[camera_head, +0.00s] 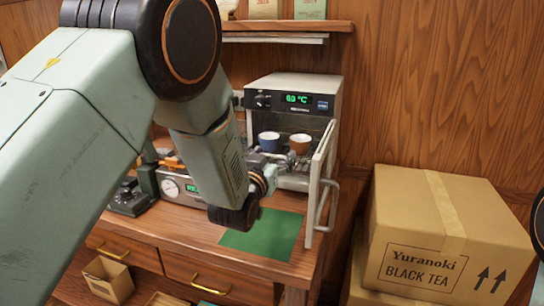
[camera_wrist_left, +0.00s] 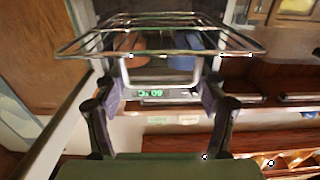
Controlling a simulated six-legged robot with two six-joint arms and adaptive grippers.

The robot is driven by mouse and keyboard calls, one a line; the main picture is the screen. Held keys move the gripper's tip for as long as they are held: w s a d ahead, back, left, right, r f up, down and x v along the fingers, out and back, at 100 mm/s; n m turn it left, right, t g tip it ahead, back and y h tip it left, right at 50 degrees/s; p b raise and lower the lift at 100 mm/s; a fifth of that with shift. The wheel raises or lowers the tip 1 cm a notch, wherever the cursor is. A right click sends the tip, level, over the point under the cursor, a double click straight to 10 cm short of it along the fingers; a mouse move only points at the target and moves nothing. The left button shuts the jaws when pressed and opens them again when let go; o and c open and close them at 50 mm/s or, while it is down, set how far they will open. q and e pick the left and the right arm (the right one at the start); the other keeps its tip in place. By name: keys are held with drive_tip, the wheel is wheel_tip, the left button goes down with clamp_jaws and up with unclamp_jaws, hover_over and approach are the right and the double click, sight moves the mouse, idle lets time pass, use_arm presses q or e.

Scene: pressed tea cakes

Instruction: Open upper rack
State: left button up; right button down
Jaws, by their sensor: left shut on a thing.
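The small oven (camera_head: 292,84) stands on the wooden counter with its door (camera_head: 322,175) swung open to the right. A blue cup (camera_head: 269,141) and a brown cup (camera_head: 300,143) are inside, seemingly on the upper rack. In the left wrist view, which is upside down, the wire rack (camera_wrist_left: 160,50) stretches in front of the gripper, with the blue cup (camera_wrist_left: 180,62) and brown cup (camera_wrist_left: 133,68) behind its wires. My left gripper (camera_head: 283,163) is at the oven's opening, shut on the rack's front handle (camera_wrist_left: 160,87). My right gripper is out of view.
A green mat (camera_head: 262,236) lies on the counter before the oven. A device with a gauge (camera_head: 180,190) stands to the left, partly behind my arm. Cardboard boxes (camera_head: 440,230) are stacked at the right. A shelf (camera_head: 285,27) hangs above the oven.

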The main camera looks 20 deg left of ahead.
use_arm(q)
drive_tip(key=shift+s+d, duration=0.1)
drive_tip(key=o, duration=1.4)
drive_tip(key=shift+w+d, duration=0.1)
drive_tip(key=shift+w, duration=0.1)
drive_tip(key=shift+s, duration=0.25)
drive_tip(key=s, duration=1.1)
drive_tip(key=shift+s+a, duration=0.2)
drive_tip(key=shift+s, duration=0.15)
drive_tip(key=shift+w, duration=0.2)
